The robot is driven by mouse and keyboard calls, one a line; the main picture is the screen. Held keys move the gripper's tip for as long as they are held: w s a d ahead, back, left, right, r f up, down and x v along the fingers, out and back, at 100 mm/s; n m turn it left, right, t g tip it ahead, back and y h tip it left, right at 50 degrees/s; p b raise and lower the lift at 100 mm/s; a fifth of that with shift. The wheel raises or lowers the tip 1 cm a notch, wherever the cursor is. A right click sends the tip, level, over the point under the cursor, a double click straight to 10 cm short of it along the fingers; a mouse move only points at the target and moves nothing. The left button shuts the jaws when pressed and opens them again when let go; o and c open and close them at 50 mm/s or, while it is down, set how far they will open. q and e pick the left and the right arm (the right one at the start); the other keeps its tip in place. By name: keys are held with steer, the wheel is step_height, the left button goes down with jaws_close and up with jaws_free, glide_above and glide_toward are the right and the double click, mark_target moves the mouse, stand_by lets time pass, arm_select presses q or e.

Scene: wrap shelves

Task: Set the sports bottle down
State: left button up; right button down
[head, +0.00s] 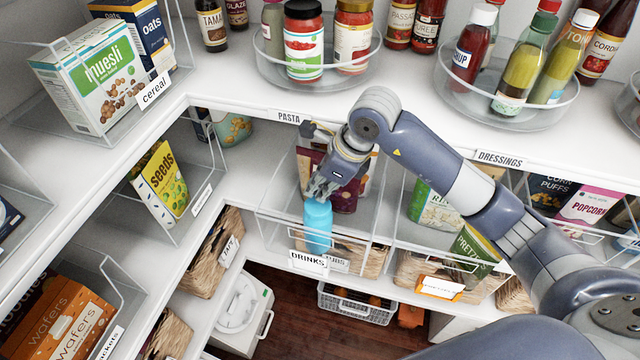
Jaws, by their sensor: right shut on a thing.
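The sports bottle (318,226) is light blue and stands about upright in the head view, at the front of a clear bin (272,205) with a "DRINKS" label. My right gripper (320,196) is above it, with its fingers closed around the bottle's top. Dark red packaging (345,192) is behind the bottle. I cannot tell whether the bottle's base touches the bin floor. My left gripper is not in view.
The upper shelf with a "PASTA" label (289,117) passes close to my right wrist. A clear bin with a green box (428,207) is to the right. A seeds packet (163,180) stands in a bin to the left. The shelf between them has bare room.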

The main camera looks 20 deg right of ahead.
steer(key=shift+f, duration=0.3)
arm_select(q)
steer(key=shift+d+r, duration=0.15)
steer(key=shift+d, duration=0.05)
arm_select(e)
steer(key=shift+f, duration=0.1)
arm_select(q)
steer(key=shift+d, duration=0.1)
arm_select(e)
steer(key=shift+f, duration=0.1)
steer(key=c, duration=1.7)
jaws_free()
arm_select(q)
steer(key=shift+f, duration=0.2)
